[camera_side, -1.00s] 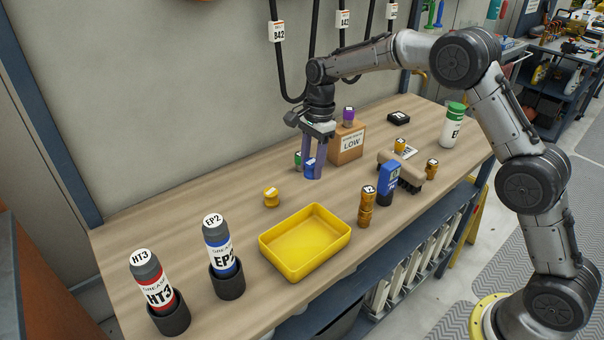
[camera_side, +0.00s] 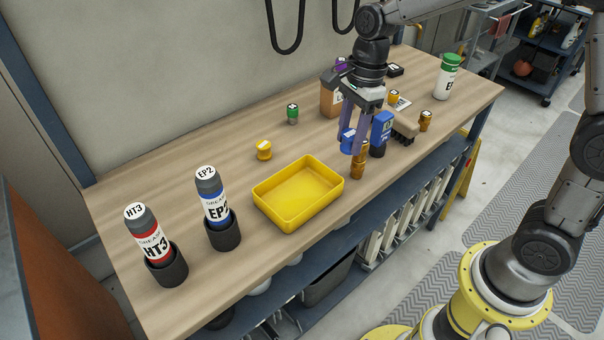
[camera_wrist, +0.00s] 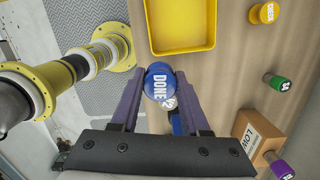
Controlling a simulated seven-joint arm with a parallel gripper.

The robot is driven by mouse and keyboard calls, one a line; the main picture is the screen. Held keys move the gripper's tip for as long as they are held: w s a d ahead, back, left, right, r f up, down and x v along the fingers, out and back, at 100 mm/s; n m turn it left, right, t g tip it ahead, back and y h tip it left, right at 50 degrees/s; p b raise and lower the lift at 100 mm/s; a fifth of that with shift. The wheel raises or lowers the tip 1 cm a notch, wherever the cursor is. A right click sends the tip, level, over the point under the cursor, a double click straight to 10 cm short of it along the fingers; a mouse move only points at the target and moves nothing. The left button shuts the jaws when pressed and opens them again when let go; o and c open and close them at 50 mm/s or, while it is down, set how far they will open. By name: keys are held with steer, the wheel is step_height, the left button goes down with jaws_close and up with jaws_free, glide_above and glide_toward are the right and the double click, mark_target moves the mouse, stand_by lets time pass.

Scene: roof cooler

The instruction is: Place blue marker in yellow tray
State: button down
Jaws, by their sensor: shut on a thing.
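The blue marker (camera_side: 347,139) is held between the fingers of my gripper (camera_side: 351,146), above the table. In the wrist view its blue top reads "DONE" (camera_wrist: 157,82), with my gripper (camera_wrist: 160,90) shut around it. The yellow tray (camera_side: 262,205) sits near the table's front edge, left of my gripper and apart from it. The tray also shows at the top of the wrist view (camera_wrist: 180,48); its visible inside is empty.
A brass fitting (camera_side: 357,169) stands right below my gripper, and a blue bottle (camera_side: 382,127) is close on its right. A yellow marker (camera_side: 264,150) and a green marker (camera_side: 292,114) stand behind the tray. Two grease tubes (camera_side: 212,200) (camera_side: 150,240) stand at left.

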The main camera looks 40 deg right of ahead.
steer(key=s+a+r, duration=0.1)
steer(key=s+a, duration=0.4)
steer(key=s, duration=0.4)
steer(key=n, duration=0.1)
glide_above(297, 198)
steer(key=s, duration=0.1)
steer(key=f, duration=0.8)
steer(key=shift+d+f, duration=0.1)
steer(key=shift+d, duration=0.25)
steer(key=shift+w+a+f, duration=0.2)
steer(key=shift+w+f, duration=0.3)
steer(key=shift+f, duration=1.6)
steer(key=shift+f, duration=0.1)
steer(key=shift+c, duration=2)
jaws_free()
